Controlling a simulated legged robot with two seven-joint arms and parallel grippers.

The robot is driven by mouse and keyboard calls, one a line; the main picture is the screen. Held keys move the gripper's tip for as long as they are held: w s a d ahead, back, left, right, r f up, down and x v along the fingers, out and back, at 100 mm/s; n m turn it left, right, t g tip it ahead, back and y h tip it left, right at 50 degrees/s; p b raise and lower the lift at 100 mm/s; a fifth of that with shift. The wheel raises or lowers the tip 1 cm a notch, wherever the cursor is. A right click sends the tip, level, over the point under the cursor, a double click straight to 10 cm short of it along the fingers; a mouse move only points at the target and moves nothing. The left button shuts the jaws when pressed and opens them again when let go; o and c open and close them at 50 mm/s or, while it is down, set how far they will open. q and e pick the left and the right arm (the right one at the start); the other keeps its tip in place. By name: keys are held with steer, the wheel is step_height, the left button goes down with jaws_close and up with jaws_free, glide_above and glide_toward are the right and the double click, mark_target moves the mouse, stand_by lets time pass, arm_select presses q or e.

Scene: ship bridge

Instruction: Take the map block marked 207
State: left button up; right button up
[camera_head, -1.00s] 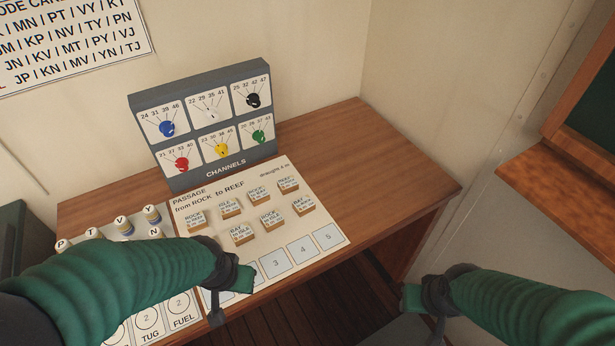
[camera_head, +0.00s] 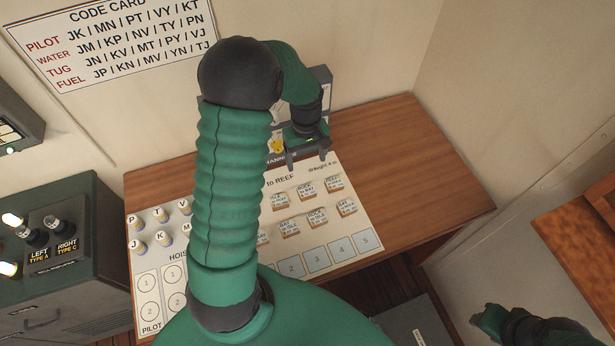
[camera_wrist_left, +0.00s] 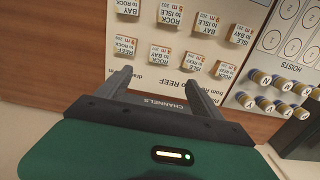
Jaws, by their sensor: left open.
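Several small wooden map blocks with white printed tops stand in two rows on the passage sheet (camera_head: 350,230), among them a block at the right end of the near row (camera_head: 346,207). They also show upside down in the left wrist view, such as a "ROCK to BAY" block (camera_wrist_left: 125,47). My left gripper (camera_head: 307,155) is open and empty, above the far edge of the sheet by the channels panel. It shows in the left wrist view too (camera_wrist_left: 155,80). My right gripper (camera_head: 482,318) is low at right.
The grey channels panel (camera_head: 320,78) stands behind the sheet, partly hidden by my left arm. Numbered squares (camera_head: 341,250) line the sheet's near edge. Lettered pegs (camera_head: 140,245) stand at left on the hoists board. The desk's right side (camera_head: 420,170) is clear.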

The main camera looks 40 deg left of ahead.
arm_select(q)
steer(key=p, duration=0.2)
glide_above(307, 190)
steer(key=f, duration=1.1)
steer(key=shift+a+f, duration=0.3)
steer(key=shift+f, duration=0.05)
steer(key=shift+s+d+f, duration=0.1)
steer(key=shift+f, duration=0.2)
step_height(307, 190, down, 4)
steer(key=shift+d+r+p, duration=0.1)
steer(key=shift+d+p, duration=0.05)
steer(key=shift+p, duration=0.75)
steer(key=shift+f, duration=0.4)
steer(key=c, duration=1.4)
